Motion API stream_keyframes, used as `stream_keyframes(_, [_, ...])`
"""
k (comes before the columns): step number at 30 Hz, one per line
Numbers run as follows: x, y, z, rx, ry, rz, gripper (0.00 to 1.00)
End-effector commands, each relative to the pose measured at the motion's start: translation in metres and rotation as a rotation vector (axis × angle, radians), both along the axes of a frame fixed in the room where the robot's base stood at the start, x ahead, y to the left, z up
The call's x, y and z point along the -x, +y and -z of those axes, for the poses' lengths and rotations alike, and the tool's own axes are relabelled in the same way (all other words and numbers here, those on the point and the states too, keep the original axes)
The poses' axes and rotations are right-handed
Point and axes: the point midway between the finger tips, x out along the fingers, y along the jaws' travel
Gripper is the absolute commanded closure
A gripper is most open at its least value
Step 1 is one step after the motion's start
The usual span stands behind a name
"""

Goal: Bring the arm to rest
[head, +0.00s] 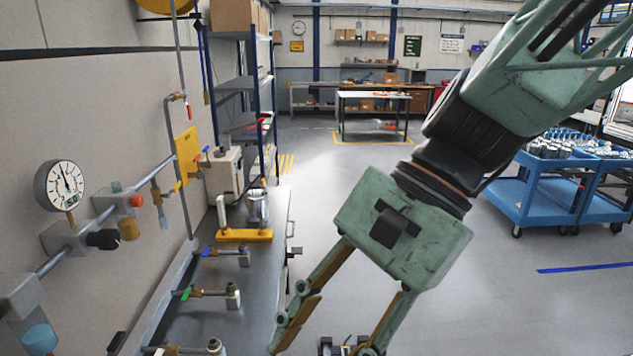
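My gripper (325,338) hangs at the lower middle of the head view, on the green arm that reaches in from the upper right. Its two long fingers are spread wide, with nothing seen between them but floor and a small dark object low in the picture. The tip of the right finger is close to the bottom edge of the picture. The gripper is to the right of the grey bench (185,318) and appears apart from it.
A pressure gauge (59,186) and pipework line the left wall. Several valves and a yellow-based fixture (244,235) stand on the bench. Blue carts (545,200) with metal parts stand at the right. A worktable (375,97) stands far back. The middle floor is clear.

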Motion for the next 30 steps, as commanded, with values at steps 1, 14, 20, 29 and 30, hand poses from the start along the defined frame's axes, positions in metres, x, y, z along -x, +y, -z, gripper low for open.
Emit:
stream_keyframes(1, [0.002,-0.007,0.003,0.013,-0.033,-0.020,0.61])
stream_keyframes(14, [0.015,-0.072,0.018,0.148,-0.287,-0.205,0.61])
stream_keyframes(20, [0.019,-0.103,0.022,0.221,-0.398,-0.293,0.61])
stream_keyframes(29, [0.024,-0.148,0.025,0.343,-0.550,-0.428,0.61])
stream_keyframes(30, [0.025,-0.154,0.025,0.361,-0.569,-0.446,0.61])
